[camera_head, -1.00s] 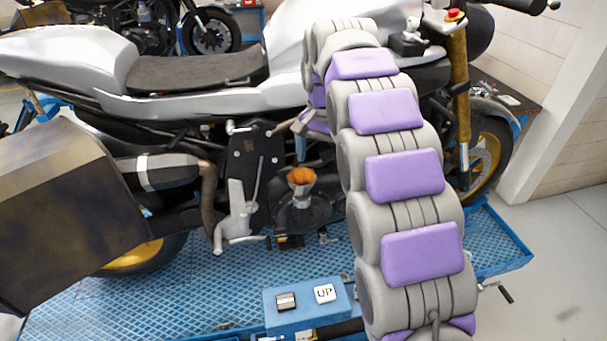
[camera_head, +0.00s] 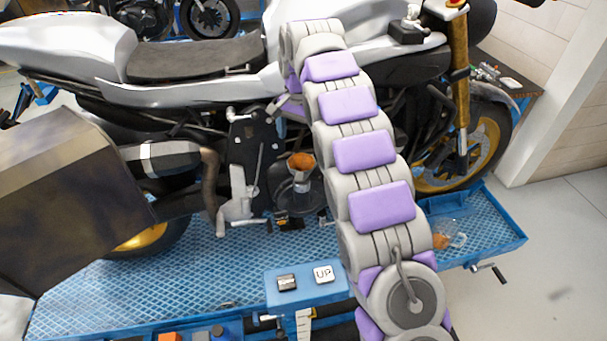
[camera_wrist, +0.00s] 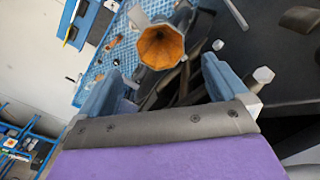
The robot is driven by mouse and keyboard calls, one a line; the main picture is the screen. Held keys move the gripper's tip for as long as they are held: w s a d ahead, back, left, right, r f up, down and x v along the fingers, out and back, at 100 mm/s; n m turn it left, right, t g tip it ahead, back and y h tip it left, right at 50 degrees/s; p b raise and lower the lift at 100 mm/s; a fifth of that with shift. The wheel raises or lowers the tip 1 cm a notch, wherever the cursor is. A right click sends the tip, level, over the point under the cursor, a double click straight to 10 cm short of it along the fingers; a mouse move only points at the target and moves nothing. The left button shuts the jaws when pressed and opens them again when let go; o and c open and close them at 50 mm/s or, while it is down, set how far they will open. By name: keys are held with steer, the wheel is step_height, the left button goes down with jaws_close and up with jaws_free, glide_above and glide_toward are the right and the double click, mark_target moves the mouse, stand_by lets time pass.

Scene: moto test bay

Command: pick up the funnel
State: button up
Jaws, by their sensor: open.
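The funnel (camera_wrist: 162,46) shows in the wrist view as a wide mouth with an orange-brown inside and a pale rim. It lies just beyond my gripper (camera_wrist: 160,68), roughly between the two blue-grey fingertips. The fingers are spread wide and hold nothing. In the head view the funnel (camera_head: 300,161) sits mouth up above a dark round part, beside the motorcycle's lower frame. My arm passes close to its right. In the head view my fingers are mostly hidden behind my arm and cannot be made out clearly.
The silver motorcycle (camera_head: 195,65) stands on a blue mesh lift platform (camera_head: 120,285). A blue control box (camera_head: 305,283) with an UP button is at the front edge. A clear container (camera_head: 448,234) with something orange lies on the right. Open floor is at the right.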

mark_target(300, 158)
steer(key=f, duration=0.4)
steer(key=a+f, duration=0.1)
steer(key=f, duration=0.1)
steer(key=shift+f+p, duration=0.25)
steer(key=shift+p, duration=0.05)
steer(key=shift+d+f, duration=0.4)
steer(key=shift+f, duration=0.4)
steer(key=f, duration=0.2)
steer(key=f+p, duration=0.1)
steer(key=f, duration=0.2)
steer(key=shift+s+a, duration=0.2)
steer(key=shift+r, duration=0.1)
steer(key=shift+d, duration=0.1)
steer(key=shift+c, duration=0.4)
steer(key=shift+d, duration=0.1)
steer(key=shift+c, duration=1.4)
steer(key=c, duration=0.4)
